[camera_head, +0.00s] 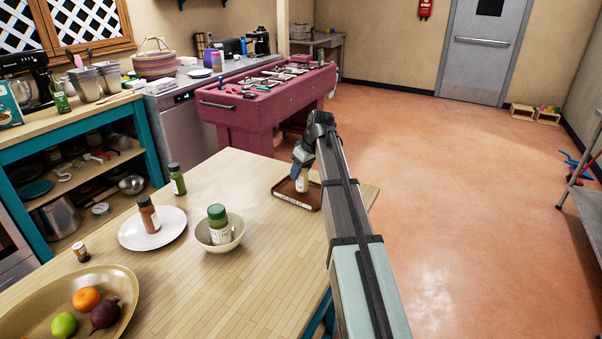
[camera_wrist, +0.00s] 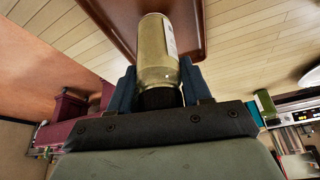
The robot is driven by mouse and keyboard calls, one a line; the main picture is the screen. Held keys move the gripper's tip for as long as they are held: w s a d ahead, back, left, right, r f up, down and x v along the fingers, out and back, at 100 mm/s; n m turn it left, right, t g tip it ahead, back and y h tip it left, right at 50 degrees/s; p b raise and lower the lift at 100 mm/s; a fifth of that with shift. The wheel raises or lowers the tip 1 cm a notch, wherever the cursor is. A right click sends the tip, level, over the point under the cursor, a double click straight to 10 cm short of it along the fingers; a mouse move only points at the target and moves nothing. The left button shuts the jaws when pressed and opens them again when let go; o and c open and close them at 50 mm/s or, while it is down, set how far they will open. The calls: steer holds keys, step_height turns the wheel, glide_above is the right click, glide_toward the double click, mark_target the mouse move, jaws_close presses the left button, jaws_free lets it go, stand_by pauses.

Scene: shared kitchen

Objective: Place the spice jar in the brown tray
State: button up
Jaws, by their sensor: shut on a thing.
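The spice jar (camera_head: 302,183) is a pale yellow-beige jar with a dark cap. It stands over the brown tray (camera_head: 291,201) at the table's far right corner. My gripper (camera_head: 302,172) is shut on it from the near-cap end. In the wrist view, the two blue fingers of my gripper (camera_wrist: 162,80) press on both sides of the jar (camera_wrist: 157,45). The tray (camera_wrist: 118,25) lies behind the jar's base there. I cannot tell whether the base touches the tray floor.
Other jars stand on the table: a green one (camera_head: 177,181), a red-brown one (camera_head: 148,214) on a white plate (camera_head: 133,237), and a green-capped one (camera_head: 218,226) in a bowl (camera_head: 238,228). A fruit bowl (camera_head: 122,283) is at the near left. The table middle is clear.

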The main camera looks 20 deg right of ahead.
steer(key=shift+f, duration=0.55)
steer(key=o, duration=1.1)
steer(key=shift+f, duration=0.1)
steer(key=shift+o, duration=0.2)
steer(key=v, duration=1.2)
